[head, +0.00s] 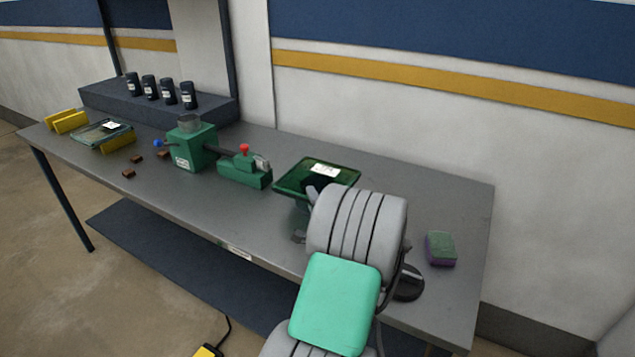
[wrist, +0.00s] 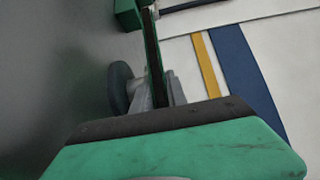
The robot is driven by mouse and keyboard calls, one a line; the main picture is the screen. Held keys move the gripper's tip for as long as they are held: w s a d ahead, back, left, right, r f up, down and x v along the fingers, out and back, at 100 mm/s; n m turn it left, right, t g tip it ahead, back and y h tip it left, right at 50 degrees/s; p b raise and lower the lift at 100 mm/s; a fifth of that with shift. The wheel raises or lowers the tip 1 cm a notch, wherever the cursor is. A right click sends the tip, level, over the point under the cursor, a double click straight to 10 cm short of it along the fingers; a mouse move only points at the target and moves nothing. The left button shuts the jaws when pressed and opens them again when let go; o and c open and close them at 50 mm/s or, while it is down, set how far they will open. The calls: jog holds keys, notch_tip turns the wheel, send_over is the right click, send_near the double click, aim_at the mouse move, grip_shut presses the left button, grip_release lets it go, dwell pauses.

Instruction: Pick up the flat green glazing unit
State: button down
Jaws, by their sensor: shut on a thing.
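The flat green glazing unit (head: 315,180) is a dark green, glassy slab with a white label on top, on the right half of the bench in the head view. My gripper (head: 313,193) is shut on its near right side, and my arm hides part of that edge. In the wrist view the unit shows nearly edge-on as a thin green strip (wrist: 154,50) running up from between the fingers of my gripper (wrist: 150,92). I cannot tell whether the unit is clear of the bench top.
A green machine (head: 195,147) and a smaller green fixture (head: 245,171) stand left of the unit. A clear pane (head: 92,132) lies by yellow blocks at far left. Dark bottles (head: 150,87) line the rear shelf. A sponge (head: 441,249) and dark round object (head: 408,284) are right.

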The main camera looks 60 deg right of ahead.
jog(key=shift+r, duration=0.25)
